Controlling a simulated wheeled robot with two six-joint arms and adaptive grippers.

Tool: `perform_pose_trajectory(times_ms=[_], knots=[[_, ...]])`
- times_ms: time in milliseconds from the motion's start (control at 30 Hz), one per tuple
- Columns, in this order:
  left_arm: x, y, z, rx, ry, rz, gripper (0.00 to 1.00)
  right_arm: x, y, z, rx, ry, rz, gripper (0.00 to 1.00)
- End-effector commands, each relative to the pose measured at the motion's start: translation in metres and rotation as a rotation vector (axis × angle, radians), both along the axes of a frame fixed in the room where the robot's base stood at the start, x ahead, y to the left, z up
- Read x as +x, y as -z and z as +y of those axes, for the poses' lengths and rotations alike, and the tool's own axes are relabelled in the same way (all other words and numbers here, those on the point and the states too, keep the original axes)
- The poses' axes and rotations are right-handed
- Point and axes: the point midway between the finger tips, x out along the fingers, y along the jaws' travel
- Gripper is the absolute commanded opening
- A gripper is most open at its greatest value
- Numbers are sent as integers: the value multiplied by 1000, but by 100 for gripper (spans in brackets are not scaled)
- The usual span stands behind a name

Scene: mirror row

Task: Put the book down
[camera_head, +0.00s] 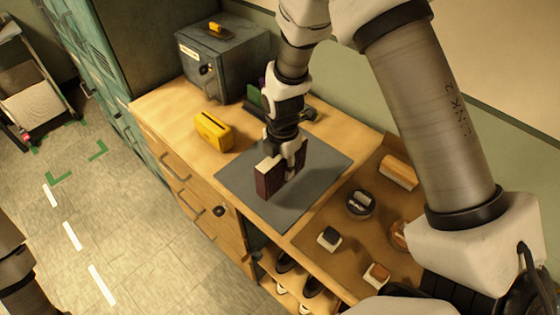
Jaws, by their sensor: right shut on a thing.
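A dark maroon book (264,182) with pale page edges stands upright at the grey mat (240,186) on the wooden counter. My right gripper (293,160) comes down from above and is shut on the book. The fingers hide part of the book's upper side. I cannot tell whether the book's lower edge touches the mat. At the lower left edge there is part of my left arm; its gripper is not in view.
A yellow box (213,131) stands left of the mat. A grey safe (223,62) is at the back. Several small items, including a round tin (360,203), lie on a brown tray (340,265) to the right. Shoes (285,262) sit on a shelf below.

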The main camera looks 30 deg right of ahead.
Motion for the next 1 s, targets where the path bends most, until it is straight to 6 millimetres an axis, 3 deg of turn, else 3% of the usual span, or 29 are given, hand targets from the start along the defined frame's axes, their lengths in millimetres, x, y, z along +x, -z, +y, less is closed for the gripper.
perform_pose_trajectory(times_ms=[133, 333, 667, 700, 767, 1000], knots=[[0, -7, 0, 0, 0, 0, 22, 12, 4, -3, 0, 0, 1, 0], [0, -21, 0, 0, 0, 0, 22, 11, 33, -3, -1, -1, 3, 0], [0, -16, 0, 0, 0, 0, 22, 12, 40, -3, -1, -1, 0, 0], [0, -16, 0, 0, 0, 0, 22, 12, 41, -3, -1, -1, 0, 39], [0, -17, 0, 0, 0, 0, 22, 12, 40, -3, -1, -1, 0, 61], [0, -17, 0, 0, 0, 0, 22, 12, 40, -3, -1, -1, 0, 61]])
